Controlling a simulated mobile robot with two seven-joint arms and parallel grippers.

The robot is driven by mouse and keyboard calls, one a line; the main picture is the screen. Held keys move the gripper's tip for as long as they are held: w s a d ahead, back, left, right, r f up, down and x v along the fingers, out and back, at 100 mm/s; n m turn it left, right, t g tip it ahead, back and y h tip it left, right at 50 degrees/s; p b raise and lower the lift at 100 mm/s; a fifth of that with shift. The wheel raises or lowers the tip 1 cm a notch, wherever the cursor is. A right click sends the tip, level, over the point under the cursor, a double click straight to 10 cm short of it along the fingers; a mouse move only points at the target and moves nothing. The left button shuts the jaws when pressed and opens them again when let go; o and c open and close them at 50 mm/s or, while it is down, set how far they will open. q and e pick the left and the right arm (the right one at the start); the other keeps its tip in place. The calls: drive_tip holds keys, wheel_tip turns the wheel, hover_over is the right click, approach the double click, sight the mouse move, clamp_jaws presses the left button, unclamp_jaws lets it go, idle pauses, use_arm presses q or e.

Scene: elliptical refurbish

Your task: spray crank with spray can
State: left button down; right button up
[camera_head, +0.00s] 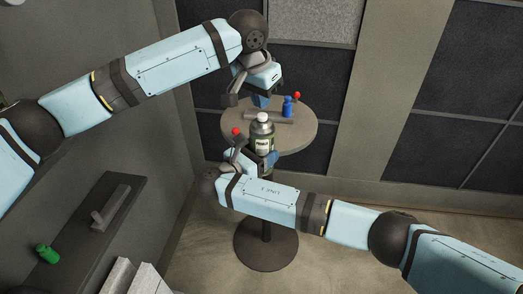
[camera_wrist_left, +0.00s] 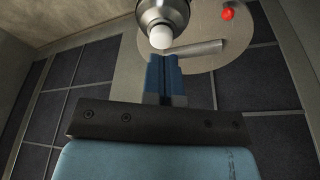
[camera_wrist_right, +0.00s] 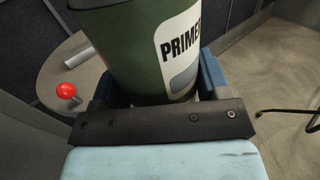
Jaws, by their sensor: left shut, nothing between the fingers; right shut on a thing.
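The spray can (camera_head: 262,142) is dark green with a white PRIMER label, a silver top and a white nozzle. My right gripper (camera_head: 262,160) is shut around its body and holds it upright in front of the round table; it fills the right wrist view (camera_wrist_right: 130,45). My left gripper (camera_head: 261,101) is shut and empty, just behind and above the can; in the left wrist view its blue fingertips lie close below the white nozzle (camera_wrist_left: 160,38). A grey bar (camera_head: 262,117), possibly the crank, lies on the table, partly hidden. It also shows in the left wrist view (camera_wrist_left: 196,47).
The round table (camera_head: 307,128) also carries a blue piece (camera_head: 287,107) and a red ball knob (camera_head: 297,96). Another red knob (camera_head: 236,131) is at its left. A dark bench (camera_head: 95,235) at lower left holds a grey part and a green piece (camera_head: 47,254).

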use_arm(q)
drive_tip(key=shift+f, duration=0.25)
idle(0.4)
drive_tip(key=shift+f, duration=1.05)
use_arm(e)
drive_tip(key=shift+r, duration=0.1)
use_arm(q)
drive_tip(key=shift+r, duration=2.5)
drive_tip(key=v, duration=1.2)
drive_tip(key=shift+f, duration=0.1)
